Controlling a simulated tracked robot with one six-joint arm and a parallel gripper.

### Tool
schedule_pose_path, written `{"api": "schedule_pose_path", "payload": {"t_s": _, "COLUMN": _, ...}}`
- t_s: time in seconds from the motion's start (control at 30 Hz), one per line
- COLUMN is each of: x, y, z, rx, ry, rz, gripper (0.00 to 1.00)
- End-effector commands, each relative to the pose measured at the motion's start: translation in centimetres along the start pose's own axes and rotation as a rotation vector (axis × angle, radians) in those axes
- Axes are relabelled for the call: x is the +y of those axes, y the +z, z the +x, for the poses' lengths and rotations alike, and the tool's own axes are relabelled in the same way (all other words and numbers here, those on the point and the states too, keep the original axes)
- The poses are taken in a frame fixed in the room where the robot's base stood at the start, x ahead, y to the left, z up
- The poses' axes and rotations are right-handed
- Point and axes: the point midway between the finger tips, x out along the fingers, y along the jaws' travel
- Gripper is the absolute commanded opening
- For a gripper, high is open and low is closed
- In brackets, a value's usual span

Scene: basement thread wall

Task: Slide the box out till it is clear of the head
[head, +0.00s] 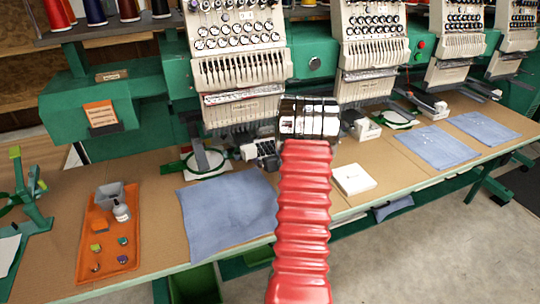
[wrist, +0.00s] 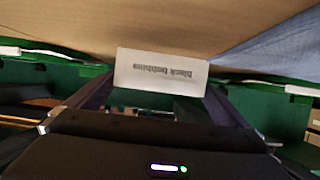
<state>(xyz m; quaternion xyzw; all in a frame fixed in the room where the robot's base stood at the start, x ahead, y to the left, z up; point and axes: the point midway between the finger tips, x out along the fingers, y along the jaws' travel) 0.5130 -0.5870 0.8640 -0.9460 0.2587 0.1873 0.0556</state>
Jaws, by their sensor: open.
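A white box (wrist: 161,72) with a "black bobbins" label, upside down in the wrist view, stands ahead of my gripper (wrist: 156,98). My gripper is open, with one dark finger on each side of the box's lower part in that picture. I cannot tell whether either finger touches it. In the head view my arm reaches toward the nearest embroidery head (head: 240,70), and its end hides the gripper's fingertips. I cannot tell which white box there is the labelled one.
A flat white box (head: 354,179) lies right of my arm near the table's front edge. A blue cloth (head: 228,212) lies left of it. An orange tray (head: 108,235) with a bottle and small parts stands further left. More heads (head: 370,40) stand at the right.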

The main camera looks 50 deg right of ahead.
Motion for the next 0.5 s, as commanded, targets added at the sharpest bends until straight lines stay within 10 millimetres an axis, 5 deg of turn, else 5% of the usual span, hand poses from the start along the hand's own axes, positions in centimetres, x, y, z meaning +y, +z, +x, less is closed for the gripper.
{"api": "schedule_pose_path", "payload": {"t_s": 0.23, "x": 0.03, "y": 0.00, "z": 0.02, "rx": 0.000, "ry": 0.001, "rz": 0.001, "gripper": 1.00}}
{"api": "schedule_pose_path", "payload": {"t_s": 0.5, "x": 0.08, "y": 0.01, "z": -0.01, "rx": 0.000, "ry": 0.001, "rz": 0.001, "gripper": 0.81}}
